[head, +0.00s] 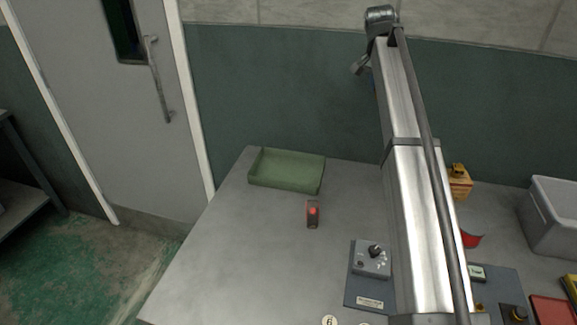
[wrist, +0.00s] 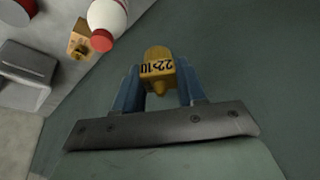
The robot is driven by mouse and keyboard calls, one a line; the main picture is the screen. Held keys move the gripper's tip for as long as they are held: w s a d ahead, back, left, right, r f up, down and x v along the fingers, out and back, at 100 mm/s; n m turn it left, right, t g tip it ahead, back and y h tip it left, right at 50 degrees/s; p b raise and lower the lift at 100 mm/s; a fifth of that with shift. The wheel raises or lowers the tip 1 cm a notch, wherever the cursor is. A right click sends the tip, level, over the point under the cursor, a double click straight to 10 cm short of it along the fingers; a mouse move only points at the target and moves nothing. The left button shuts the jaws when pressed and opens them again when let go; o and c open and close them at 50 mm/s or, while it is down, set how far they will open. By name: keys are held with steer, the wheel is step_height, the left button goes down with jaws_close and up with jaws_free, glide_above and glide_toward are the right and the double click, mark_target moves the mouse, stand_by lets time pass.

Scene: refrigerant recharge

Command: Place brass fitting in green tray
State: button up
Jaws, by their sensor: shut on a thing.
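In the wrist view the brass fitting (wrist: 158,68) is a yellow-brass piece with dark lettering on its side. My gripper (wrist: 157,88) is shut on it, with a blue finger on each side. The fitting is held in the air, with the dark green wall behind it. In the head view the gripper and fitting are mostly hidden behind my arm. The green tray (head: 287,171) is a shallow rectangular tray at the table's back left. It looks empty, and my gripper is not over it.
A small dark block with a red light (head: 313,213) stands just in front of the tray. A knobbed control box (head: 371,258) is nearer. A yellow box (head: 459,181) and grey bin (head: 556,215) are at right. The wrist view shows a red-capped white bottle (wrist: 107,20). The table's left is clear.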

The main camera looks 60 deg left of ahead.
steer(key=s+a+n+y, duration=0.15)
steer(key=s+a, duration=0.25)
steer(key=s, duration=0.4)
steer(key=s+a+n+g, duration=0.1)
steer(key=s+a+n, duration=0.2)
steer(key=s+a, duration=0.35)
steer(key=s+a+n+y, duration=0.1)
steer(key=s+a+n, duration=0.15)
steer(key=s, duration=0.65)
glide_above(289, 170)
steer(key=s+d, duration=0.1)
step_height(289, 170, down, 17)
steer(key=shift+m, duration=0.3)
steer(key=shift+f, duration=5.4)
steer(key=shift+f, duration=0.1)
steer(key=o, duration=1.1)
steer(key=v, duration=1.2)
steer(key=shift+s+a, duration=0.1)
steer(key=shift+a, duration=0.05)
